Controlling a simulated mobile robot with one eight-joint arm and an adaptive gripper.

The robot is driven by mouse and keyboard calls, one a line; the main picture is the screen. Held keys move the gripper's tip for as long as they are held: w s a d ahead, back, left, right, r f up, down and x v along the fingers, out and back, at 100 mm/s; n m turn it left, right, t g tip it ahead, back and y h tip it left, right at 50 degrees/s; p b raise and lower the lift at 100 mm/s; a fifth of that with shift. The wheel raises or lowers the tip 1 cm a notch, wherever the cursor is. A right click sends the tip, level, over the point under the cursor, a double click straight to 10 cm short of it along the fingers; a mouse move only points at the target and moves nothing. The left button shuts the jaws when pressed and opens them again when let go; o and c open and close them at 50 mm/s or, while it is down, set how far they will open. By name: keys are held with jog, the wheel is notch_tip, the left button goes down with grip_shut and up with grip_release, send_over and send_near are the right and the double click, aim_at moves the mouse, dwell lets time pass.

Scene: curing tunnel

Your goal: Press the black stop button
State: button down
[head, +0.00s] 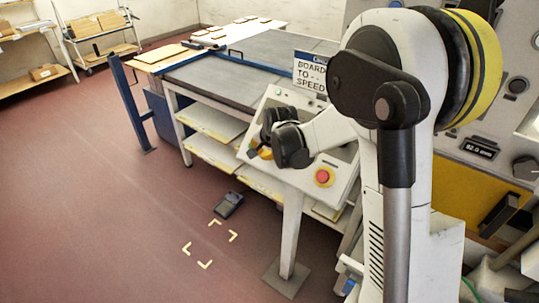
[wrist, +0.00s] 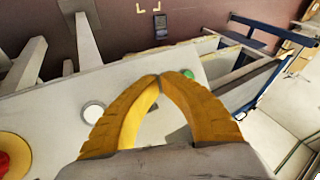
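The control console (head: 343,168) has a pale sloping panel on a post. A red mushroom button (head: 323,177) on a yellow ring is at its lower right in the head view; its red cap (wrist: 7,163) is cut off at the left edge of the wrist view. My gripper (head: 260,152) is over the panel's lower left. In the wrist view its yellow fingers (wrist: 160,78) meet at the tips, with nothing seen between them. A green button (wrist: 188,74) is right of the tips, a pale round button (wrist: 94,112) left. I cannot make out a black button; the fingers hide part of the panel.
A sign (head: 312,74) stands at the console's top edge. A grey conveyor table (head: 215,80) with shelves lies behind. A dark device (head: 229,204) and yellow corner marks (head: 205,264) are on the floor. Open floor lies to the left.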

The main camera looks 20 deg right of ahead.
jog(key=shift+f, duration=0.1)
jog(key=shift+w+d+f, duration=0.2)
jog(key=shift+d, duration=0.05)
jog(key=shift+w+d+f+b, duration=0.15)
jog(key=shift+d+f+b, duration=0.1)
jog(key=shift+b, duration=0.3)
dwell(0.4)
dwell(0.4)
jog(key=shift+s+a+r+p, duration=0.35)
jog(key=shift+a+r, duration=0.15)
jog(key=shift+r, duration=0.05)
jog(key=shift+s+a+r+p, duration=0.35)
jog(key=shift+a+r+p, duration=0.1)
jog(key=shift+r, duration=0.15)
jog(key=shift+s+a+r+p, duration=0.35)
jog(key=shift+a+r, duration=0.15)
jog(key=shift+r, duration=0.1)
jog(key=shift+s+a+r+p, duration=0.35)
jog(key=shift+a+r, duration=0.1)
jog(key=shift+r, duration=0.15)
